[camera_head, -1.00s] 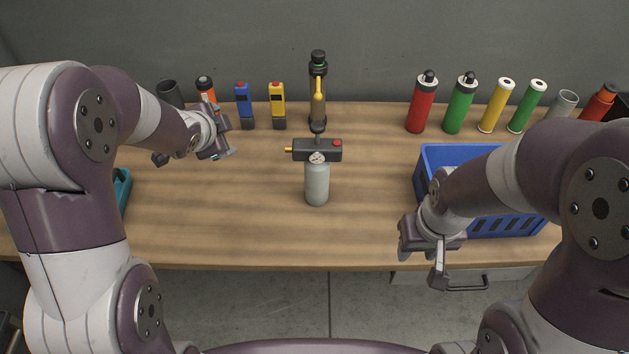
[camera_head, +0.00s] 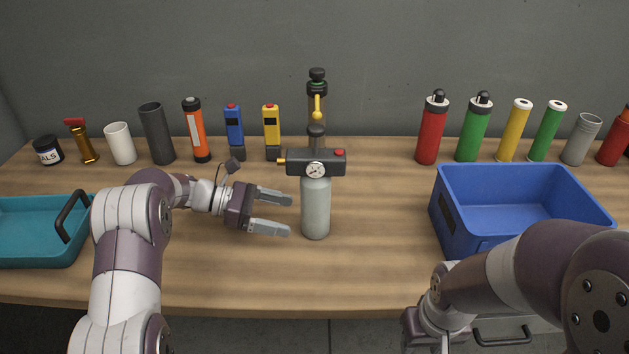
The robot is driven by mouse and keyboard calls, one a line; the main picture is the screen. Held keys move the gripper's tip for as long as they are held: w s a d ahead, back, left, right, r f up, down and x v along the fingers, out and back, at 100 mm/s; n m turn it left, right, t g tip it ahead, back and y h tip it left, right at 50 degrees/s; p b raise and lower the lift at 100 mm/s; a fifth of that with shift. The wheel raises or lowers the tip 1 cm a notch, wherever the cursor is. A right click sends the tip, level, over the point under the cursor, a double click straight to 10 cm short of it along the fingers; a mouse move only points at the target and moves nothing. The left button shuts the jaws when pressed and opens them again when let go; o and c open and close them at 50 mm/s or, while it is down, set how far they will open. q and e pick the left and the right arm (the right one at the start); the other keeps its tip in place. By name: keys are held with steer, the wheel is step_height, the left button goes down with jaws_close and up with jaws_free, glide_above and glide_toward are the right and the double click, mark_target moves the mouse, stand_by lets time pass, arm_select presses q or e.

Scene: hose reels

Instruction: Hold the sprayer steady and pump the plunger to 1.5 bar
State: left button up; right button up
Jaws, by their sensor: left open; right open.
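The sprayer (camera_head: 316,207) stands upright on the workbench near the middle. It has a pale grey-green bottle, a black head with a red button and a brass nozzle on the left. A round white gauge (camera_head: 315,170) is on the front of its head; its reading is too small to tell. The dark plunger knob (camera_head: 316,131) rises above the head. My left gripper (camera_head: 290,214) is open and empty just left of the bottle, its fingers pointing right towards it, apart from it. My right gripper (camera_head: 428,344) is low at the bench's front edge, partly cut off by the frame.
A blue crate (camera_head: 480,225) stands right, a teal tray (camera_head: 35,255) left. Along the back are a black-and-yellow device (camera_head: 317,85), an orange cylinder (camera_head: 195,130), blue and yellow devices, and red (camera_head: 431,130) and green bottles. The bench between sprayer and crate is clear.

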mark_target(306, 219)
arm_select(q)
steer(key=shift+d+p, duration=0.3)
steer(key=shift+d, duration=0.75)
steer(key=d+f+b, duration=0.2)
steer(key=b, duration=0.1)
steer(key=shift+d, duration=0.25)
steer(key=shift+d+b, duration=0.3)
steer(key=shift+d, duration=0.45)
steer(key=shift+r, duration=0.1)
steer(key=c, duration=0.7)
